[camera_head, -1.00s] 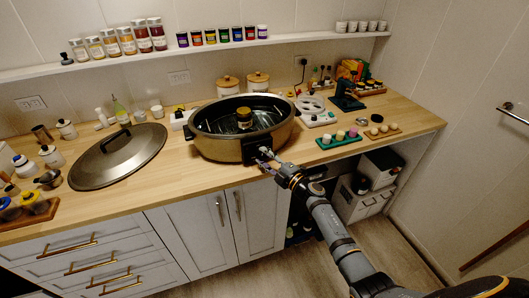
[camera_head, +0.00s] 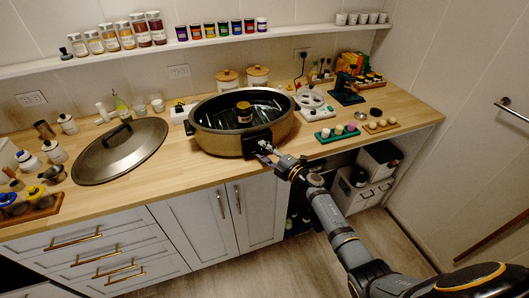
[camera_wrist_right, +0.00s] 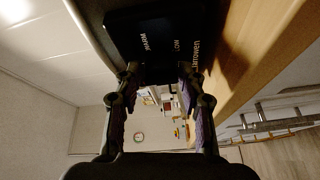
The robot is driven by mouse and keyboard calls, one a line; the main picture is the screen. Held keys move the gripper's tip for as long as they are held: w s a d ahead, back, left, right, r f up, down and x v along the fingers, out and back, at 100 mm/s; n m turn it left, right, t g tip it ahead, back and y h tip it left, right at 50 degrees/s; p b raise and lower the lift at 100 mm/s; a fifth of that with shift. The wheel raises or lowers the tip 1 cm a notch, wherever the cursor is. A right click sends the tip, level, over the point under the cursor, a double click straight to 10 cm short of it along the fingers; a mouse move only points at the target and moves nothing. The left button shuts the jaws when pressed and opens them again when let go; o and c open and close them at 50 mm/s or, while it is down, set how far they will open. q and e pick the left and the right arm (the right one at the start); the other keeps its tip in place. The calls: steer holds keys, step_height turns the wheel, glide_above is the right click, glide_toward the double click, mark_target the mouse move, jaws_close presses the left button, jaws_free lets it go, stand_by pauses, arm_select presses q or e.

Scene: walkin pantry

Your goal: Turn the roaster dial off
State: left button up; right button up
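The roaster (camera_head: 215,138) is a wide, dark-bronze pan, open on top, standing on the wooden counter with a small jar (camera_head: 244,112) inside. Its black control panel (camera_wrist_right: 140,30) fills the top of the right wrist view, with white lettering such as WARM. My right gripper (camera_head: 265,150) is at the roaster's front. In the wrist view its two fingers (camera_wrist_right: 161,75) are spread, one on each side of a dark shape at the panel, apparently the dial. The dial's setting is hidden, and I cannot tell whether the fingers touch it. My left gripper is not in view.
A large dark lid (camera_head: 95,166) lies on the counter to the left. A green tray (camera_head: 338,135) with small cups and a wooden egg tray (camera_head: 381,126) lie to the right. Two lidded canisters (camera_head: 257,77) stand behind the roaster. The counter's front edge runs below my right gripper.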

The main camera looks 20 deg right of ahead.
steer(key=shift+o, duration=1)
steer(key=shift+s+d, duration=0.1)
steer(key=shift+s, duration=0.05)
steer(key=v, duration=1.1)
steer(key=shift+s, duration=0.35)
steer(key=shift+d, duration=0.1)
